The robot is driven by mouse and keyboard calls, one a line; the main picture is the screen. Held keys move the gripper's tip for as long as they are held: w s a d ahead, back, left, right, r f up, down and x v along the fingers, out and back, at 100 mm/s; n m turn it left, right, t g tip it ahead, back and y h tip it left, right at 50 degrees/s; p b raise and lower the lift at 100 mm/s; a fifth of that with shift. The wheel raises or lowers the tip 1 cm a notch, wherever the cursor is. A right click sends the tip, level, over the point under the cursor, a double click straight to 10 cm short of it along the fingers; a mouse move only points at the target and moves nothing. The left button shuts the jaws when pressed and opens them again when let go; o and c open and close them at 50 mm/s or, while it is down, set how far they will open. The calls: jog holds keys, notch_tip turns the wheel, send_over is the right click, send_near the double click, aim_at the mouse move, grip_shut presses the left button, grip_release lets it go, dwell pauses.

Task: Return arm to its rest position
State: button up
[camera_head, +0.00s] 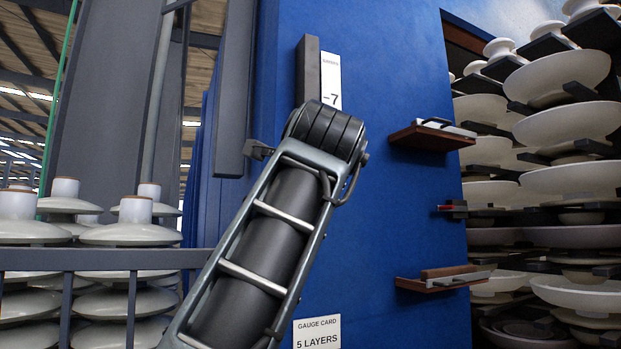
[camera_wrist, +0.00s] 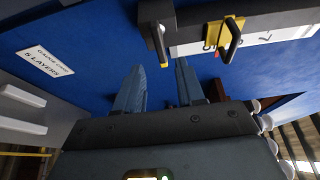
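The fingers point toward a blue panel (camera_wrist: 85,30). In the head view my arm, a grey frame around a dark cylinder, rises through the lower middle in front of the same blue panel (camera_head: 400,60). My gripper does not show in the head view.
Small shelves (camera_head: 432,137) (camera_head: 443,280) stick out from the panel. White insulator stacks stand at left (camera_head: 133,234) and right (camera_head: 570,125). A gauge card (camera_head: 317,333) hangs low.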

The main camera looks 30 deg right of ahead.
jog(key=shift+f, duration=0.1)
dwell(0.3)
notch_tip(320, 180, down, 21)
jog(key=s+n+t, duration=0.2)
jog(key=n, duration=0.8)
jog(key=s+f+n+y, duration=0.2)
jog(key=s+f+n, duration=0.35)
jog(key=f, duration=0.45)
jog(key=s+f+n+y, duration=0.35)
jog(key=s+f, duration=0.25)
jog(key=f, duration=0.4)
jog(key=s+f+n+g+y, duration=0.1)
jog(key=s+f+n, duration=0.1)
jog(key=s+f, duration=0.5)
jog(key=s+f+n+g+y, duration=0.15)
jog(key=s+f, duration=0.25)
jog(key=s, duration=0.7)
jog(key=s+a, duration=0.1)
jog(key=s, duration=0.8)
jog(key=s+a+g+h, duration=0.1)
jog(key=s+a, duration=0.1)
jog(key=s, duration=0.8)
jog(key=shift+s+a, duration=0.25)
